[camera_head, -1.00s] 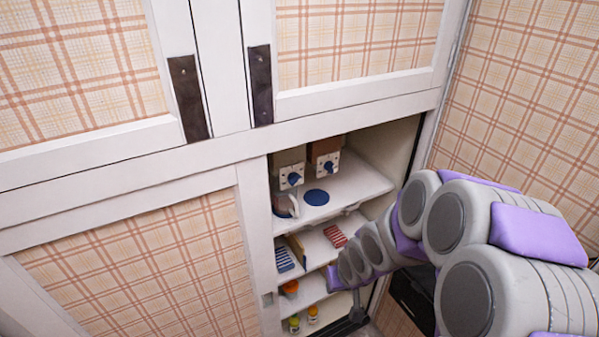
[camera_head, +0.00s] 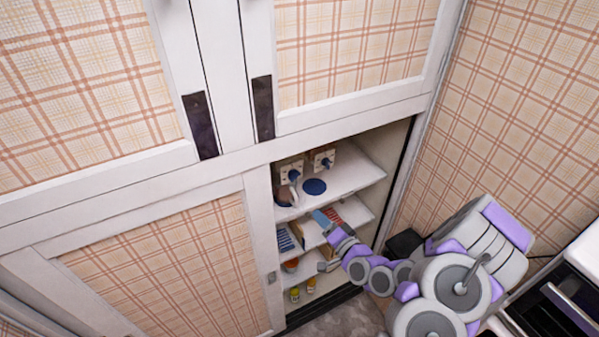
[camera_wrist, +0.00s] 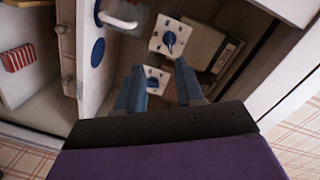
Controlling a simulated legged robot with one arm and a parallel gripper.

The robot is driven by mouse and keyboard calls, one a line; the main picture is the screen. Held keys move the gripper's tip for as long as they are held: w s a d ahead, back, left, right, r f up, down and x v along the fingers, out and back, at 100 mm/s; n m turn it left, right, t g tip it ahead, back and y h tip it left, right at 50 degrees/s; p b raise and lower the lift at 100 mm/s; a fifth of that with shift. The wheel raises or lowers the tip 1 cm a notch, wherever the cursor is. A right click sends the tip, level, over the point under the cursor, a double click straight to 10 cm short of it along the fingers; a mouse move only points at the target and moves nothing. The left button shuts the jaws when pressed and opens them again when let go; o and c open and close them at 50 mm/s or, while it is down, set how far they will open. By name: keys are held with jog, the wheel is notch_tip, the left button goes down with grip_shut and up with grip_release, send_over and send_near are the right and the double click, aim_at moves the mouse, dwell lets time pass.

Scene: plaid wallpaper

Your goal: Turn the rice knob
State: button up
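Two white square plates with blue knobs sit on dispensers on the upper shelf of the open cabinet. In the head view they are the left knob (camera_head: 294,174) and the right knob (camera_head: 327,162). The wrist view shows one knob (camera_wrist: 169,38) farther off and another (camera_wrist: 152,83) partly between my fingers in the picture. I cannot read which one is rice. My gripper (camera_wrist: 160,66) has its two blue fingers apart, with nothing held. In the head view my gripper (camera_head: 322,219) is in front of the cabinet, lower than the knobs and apart from them.
A blue disc (camera_head: 314,187) lies on the upper shelf, with a white mug (camera_wrist: 118,20) beside it. Striped boxes (camera_head: 285,239) and small jars (camera_head: 295,295) stand on lower shelves. The cabinet's frame and plaid wall bound the opening on the right.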

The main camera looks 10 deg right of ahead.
jog(key=d+r+m+t, duration=0.1)
jog(key=b, duration=1.1)
send_near(297, 177)
jog(key=shift+h, duration=0.4)
jog(key=shift+x, duration=4.35)
jog(key=shift+a, duration=0.1)
jog(key=shift+s+f, duration=0.1)
grip_shut()
